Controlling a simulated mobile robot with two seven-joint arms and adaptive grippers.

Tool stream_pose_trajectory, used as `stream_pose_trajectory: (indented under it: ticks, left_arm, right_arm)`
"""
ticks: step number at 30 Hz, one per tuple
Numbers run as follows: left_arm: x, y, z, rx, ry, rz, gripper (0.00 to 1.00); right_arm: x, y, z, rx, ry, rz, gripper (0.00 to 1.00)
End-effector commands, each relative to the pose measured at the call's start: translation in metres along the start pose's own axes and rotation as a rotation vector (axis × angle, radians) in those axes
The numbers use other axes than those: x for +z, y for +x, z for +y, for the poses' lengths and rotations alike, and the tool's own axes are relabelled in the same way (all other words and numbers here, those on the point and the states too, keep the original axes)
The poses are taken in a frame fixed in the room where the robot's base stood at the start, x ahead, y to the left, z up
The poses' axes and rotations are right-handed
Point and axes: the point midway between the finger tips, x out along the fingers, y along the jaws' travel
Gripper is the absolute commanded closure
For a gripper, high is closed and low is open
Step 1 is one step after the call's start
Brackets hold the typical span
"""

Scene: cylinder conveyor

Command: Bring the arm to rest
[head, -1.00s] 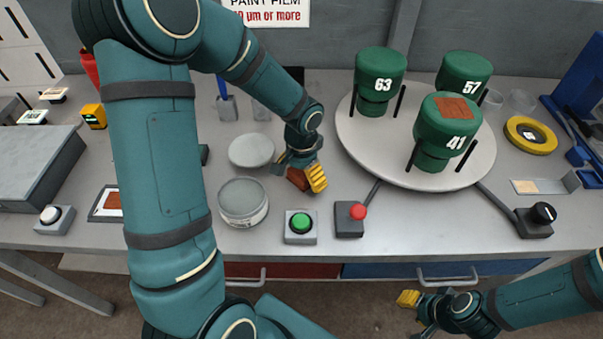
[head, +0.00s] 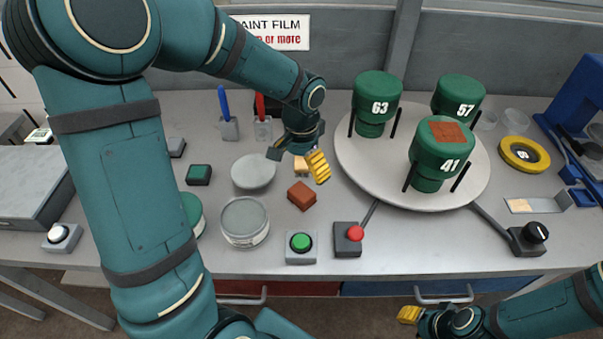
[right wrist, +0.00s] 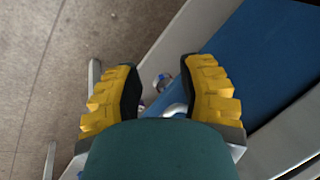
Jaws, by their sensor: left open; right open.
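My left gripper (head: 309,167) is above the table in the head view, its yellow fingers pointing down. It is open and holds nothing that I can see. A small red-brown block (head: 301,195) lies on the table just below it in the picture, apart from the fingers. My left arm (head: 130,180) reaches in from the left and covers part of the table. My right gripper (head: 410,315) is low at the front, in front of the table's edge. The right wrist view shows its two yellow fingers (right wrist: 161,88) apart with nothing between them.
A round turntable (head: 380,192) bears green cylinders 63 (head: 377,100), 57 (head: 459,92) and 41 (head: 441,152); a brown patch tops 41. A green button (head: 300,243), a red-knobbed lever box (head: 348,240) and a round tin (head: 245,222) stand at the front. Yellow tape (head: 524,155) lies right.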

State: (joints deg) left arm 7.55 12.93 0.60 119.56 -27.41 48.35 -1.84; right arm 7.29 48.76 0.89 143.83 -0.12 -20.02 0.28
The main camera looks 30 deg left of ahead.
Motion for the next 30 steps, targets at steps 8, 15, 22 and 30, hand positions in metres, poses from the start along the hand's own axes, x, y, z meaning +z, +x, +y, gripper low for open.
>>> stream_pose_trajectory:
  ticks: [8, 15, 22, 30]
  left_arm:
    - [0.0, -0.011, 0.0, 0.0, 0.001, 0.0, 0.0]
    - [0.0, -0.01, 0.0, 0.0, 0.001, 0.0, 0.0]
    - [0.0, -0.013, 0.0, 0.0, 0.001, 0.0, 0.0]
    - [0.0, -0.069, 0.0, 0.0, 0.001, 0.0, 0.0]
  right_arm:
    - [0.001, -0.002, -0.001, 0.0, 0.0, -0.002, 0.61]
    - [0.001, -0.002, -0.001, 0.0, 0.0, -0.002, 0.61]
    - [0.0, -0.005, -0.002, 0.0, 0.0, -0.001, 0.61]
    - [-0.014, -0.058, -0.021, 0.0, 0.009, 0.025, 0.61]
